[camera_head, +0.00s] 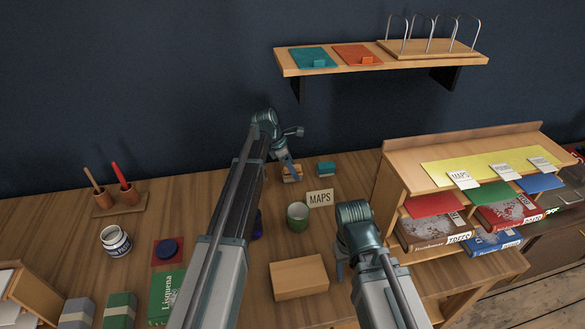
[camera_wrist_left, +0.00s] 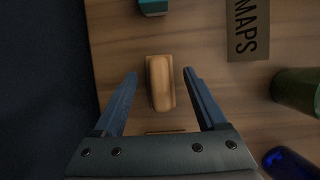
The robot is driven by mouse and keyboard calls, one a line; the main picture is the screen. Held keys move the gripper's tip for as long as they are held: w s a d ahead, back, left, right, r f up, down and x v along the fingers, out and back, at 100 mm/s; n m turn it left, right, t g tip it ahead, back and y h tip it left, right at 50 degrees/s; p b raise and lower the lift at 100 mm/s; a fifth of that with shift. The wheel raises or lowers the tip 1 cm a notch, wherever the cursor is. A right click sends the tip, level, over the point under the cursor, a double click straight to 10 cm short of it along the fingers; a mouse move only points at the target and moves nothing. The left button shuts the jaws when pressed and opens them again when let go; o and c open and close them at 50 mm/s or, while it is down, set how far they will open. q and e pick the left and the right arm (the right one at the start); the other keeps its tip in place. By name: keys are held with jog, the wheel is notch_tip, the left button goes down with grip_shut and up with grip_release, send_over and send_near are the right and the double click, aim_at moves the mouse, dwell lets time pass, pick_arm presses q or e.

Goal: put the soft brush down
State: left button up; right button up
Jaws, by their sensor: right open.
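A small brush-like block with a rounded wooden back (camera_wrist_left: 161,82) lies on the desk in the left wrist view; I take it to be the soft brush. It also shows in the head view as a tan block (camera_head: 293,178) near the back of the desk. My left gripper (camera_wrist_left: 160,72) is open, with one finger on each side of the block and a gap to both. The bristles are hidden. My right gripper (camera_head: 340,268) is open above the desk, right of a wooden box; its fingers are mostly hidden by the wrist.
A teal block (camera_head: 326,168), a MAPS card (camera_head: 320,198) and a green cup (camera_head: 298,216) stand close by on the right. A blue object (camera_wrist_left: 288,163) is near. A wooden box (camera_head: 299,277) lies in front. A shelf unit (camera_head: 392,182) stands right.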

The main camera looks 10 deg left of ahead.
pick_arm(q)
jog(key=shift+r, duration=0.1)
pick_arm(e)
jog(key=shift+r, duration=0.1)
pick_arm(q)
jog(key=shift+a+r+p, duration=0.1)
jog(key=shift+r+p, duration=0.3)
jog(key=shift+p, duration=0.1)
pick_arm(e)
jog(key=shift+r, duration=0.45)
pick_arm(q)
jog(key=p+v, duration=1.1)
jog(key=s+d+m+y, duration=0.2)
jog(key=s+d+m, duration=0.2)
jog(key=s+m, duration=0.4)
jog(key=s+d+f+m+g+y, duration=0.1)
jog(key=s+d+m, duration=0.4)
jog(key=s+m, duration=0.4)
jog(key=s+d+m+g+y, duration=0.1)
jog(key=s+d+m+y, duration=0.1)
jog(key=s+d+m, duration=0.3)
jog(key=s+m, duration=0.4)
jog(key=s, duration=0.7)
jog(key=shift+s+f+y+b, duration=0.15)
jog(key=shift+s+y+b, duration=0.15)
jog(key=shift+s, duration=0.05)
pick_arm(e)
notch_tip(320, 180, up, 10)
jog(key=shift+r, duration=0.15)
